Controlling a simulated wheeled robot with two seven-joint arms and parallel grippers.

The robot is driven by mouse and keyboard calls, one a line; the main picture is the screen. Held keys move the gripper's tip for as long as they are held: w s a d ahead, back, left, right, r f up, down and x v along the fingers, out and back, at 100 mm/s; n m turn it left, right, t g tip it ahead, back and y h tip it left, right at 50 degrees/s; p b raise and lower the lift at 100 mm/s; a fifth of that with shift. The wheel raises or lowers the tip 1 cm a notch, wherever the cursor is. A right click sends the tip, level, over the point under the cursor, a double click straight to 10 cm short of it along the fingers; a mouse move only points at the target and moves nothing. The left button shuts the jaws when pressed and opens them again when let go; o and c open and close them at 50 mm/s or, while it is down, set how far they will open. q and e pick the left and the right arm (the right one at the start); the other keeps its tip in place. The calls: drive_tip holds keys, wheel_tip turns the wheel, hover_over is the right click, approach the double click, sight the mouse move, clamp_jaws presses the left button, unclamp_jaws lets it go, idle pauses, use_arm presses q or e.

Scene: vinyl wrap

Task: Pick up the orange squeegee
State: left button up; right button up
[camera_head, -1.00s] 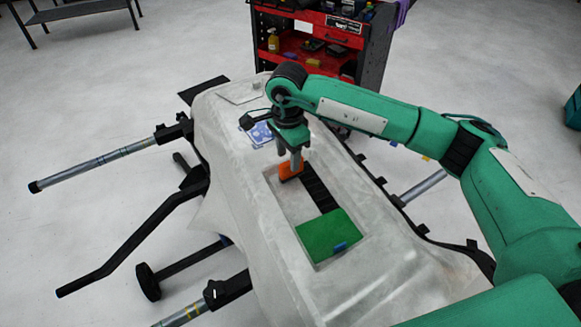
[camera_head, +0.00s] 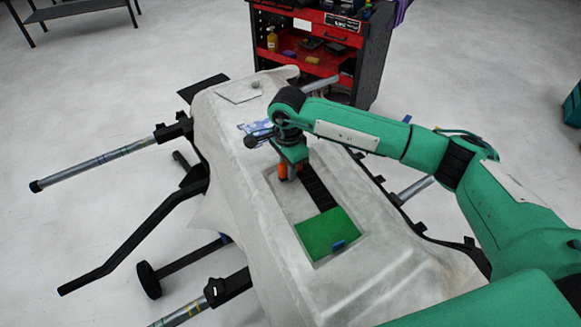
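The orange squeegee (camera_head: 283,172) is at the far end of the recess in the white covered panel. It is small and partly hidden by my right gripper (camera_head: 291,173). My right gripper points down at the squeegee, with its fingertips at or against it. Orange shows beside the fingers, but I cannot tell whether they are closed on it or only around it. My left gripper is not in view.
A green pad (camera_head: 325,232) with a small blue piece (camera_head: 339,245) lies at the near end of the recess. A black strip (camera_head: 318,188) runs beyond it. A blue-and-white card lies behind the gripper. A red tool cart (camera_head: 315,60) stands behind.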

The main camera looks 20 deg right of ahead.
clamp_jaws()
drive_tip(key=shift+r, duration=0.1)
